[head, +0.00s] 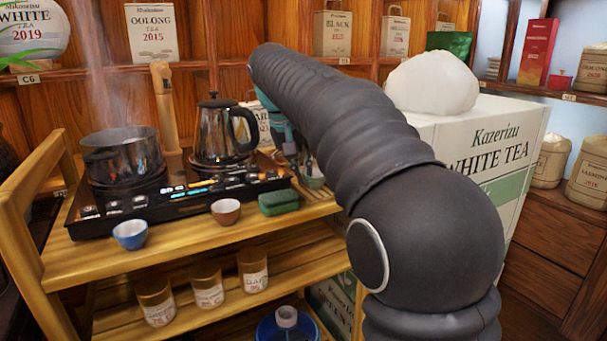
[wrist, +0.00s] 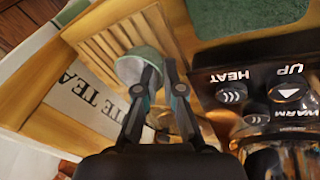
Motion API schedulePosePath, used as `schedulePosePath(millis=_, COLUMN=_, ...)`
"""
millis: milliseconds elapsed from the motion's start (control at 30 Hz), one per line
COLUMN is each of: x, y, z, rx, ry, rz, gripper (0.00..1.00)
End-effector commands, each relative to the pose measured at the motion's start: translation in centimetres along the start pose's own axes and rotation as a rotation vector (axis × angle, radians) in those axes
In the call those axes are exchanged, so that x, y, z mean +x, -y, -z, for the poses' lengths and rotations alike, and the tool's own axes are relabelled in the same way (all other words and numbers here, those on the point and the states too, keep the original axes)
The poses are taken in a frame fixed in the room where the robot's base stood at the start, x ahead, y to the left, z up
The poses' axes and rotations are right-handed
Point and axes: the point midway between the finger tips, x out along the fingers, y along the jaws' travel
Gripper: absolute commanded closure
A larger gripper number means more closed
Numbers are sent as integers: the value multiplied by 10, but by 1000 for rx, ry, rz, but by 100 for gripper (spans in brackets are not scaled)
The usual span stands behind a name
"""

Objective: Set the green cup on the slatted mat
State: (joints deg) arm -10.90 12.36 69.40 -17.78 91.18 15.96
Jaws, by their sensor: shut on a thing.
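The green cup (wrist: 130,68) is pale green and round, held at the fingertips of my gripper (wrist: 158,72) in the wrist view. The fingers are shut on its edge and hide part of it. The slatted mat (wrist: 97,47), light wood with parallel slats, lies directly behind the cup in that view. In the head view the cup (head: 313,182) shows small at the right end of the cart top, over the mat (head: 319,205). My arm hides much of that area. I cannot tell whether the cup touches the slats.
A black stove panel (head: 180,200) with a steaming pot (head: 122,158) and a glass kettle (head: 218,135) is left of the mat. A green sponge (head: 279,202), brown cup (head: 226,212) and blue cup (head: 130,235) line the front. A white tea box (head: 505,135) stands right.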

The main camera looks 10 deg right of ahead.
Motion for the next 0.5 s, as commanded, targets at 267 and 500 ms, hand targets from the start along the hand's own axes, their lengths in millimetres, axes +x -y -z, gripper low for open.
schedulePosePath(millis=267, x=1, y=0, z=0, rx=0, ry=0, rz=0, gripper=100)
schedulePosePath(millis=500, x=2, y=0, z=0, rx=0, ry=0, rz=0, gripper=83)
